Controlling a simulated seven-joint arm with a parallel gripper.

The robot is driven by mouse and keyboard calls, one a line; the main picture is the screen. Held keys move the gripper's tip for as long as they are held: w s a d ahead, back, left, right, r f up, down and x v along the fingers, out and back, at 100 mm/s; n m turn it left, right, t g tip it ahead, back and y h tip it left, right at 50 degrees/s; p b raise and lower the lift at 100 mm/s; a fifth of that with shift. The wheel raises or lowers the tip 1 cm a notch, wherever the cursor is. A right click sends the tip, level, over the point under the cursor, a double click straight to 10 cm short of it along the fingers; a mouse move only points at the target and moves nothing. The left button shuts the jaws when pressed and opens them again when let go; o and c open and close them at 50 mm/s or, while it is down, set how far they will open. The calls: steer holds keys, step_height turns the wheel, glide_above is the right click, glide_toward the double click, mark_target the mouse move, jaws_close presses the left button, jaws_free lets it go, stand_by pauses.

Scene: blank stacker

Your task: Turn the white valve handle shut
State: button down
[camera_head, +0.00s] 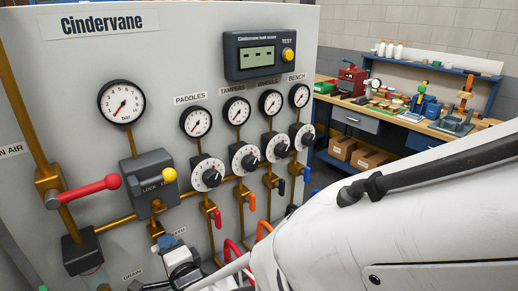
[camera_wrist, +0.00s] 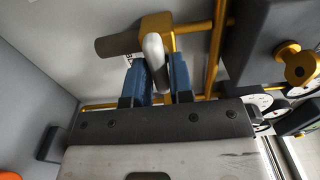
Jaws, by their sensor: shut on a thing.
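The white valve handle (camera_wrist: 153,47) shows in the wrist view as a pale rounded bar in front of a brass valve body (camera_wrist: 160,24). A dark grey cylinder (camera_wrist: 116,45) extends left from that body. My gripper (camera_wrist: 159,70) has its two blue fingers on either side of the white handle and is shut on it. In the head view my gripper is at the bottom, low before the panel near the DRAIN label, and I cannot make out the white handle clearly there.
The grey Cindervane panel (camera_head: 75,80) carries several gauges, dials and brass pipes. A red-handled valve (camera_head: 85,190) and a lock box with a yellow knob (camera_head: 150,178) stick out at the left. Small red and orange levers hang near my arm. A workbench (camera_head: 355,106) stands behind right.

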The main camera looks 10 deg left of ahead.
stand_by(0.3)
steer(key=c, duration=1.1)
jaws_free()
steer(key=shift+s+d, duration=0.1)
steer(key=v, duration=0.7)
steer(key=shift+s+d, duration=0.2)
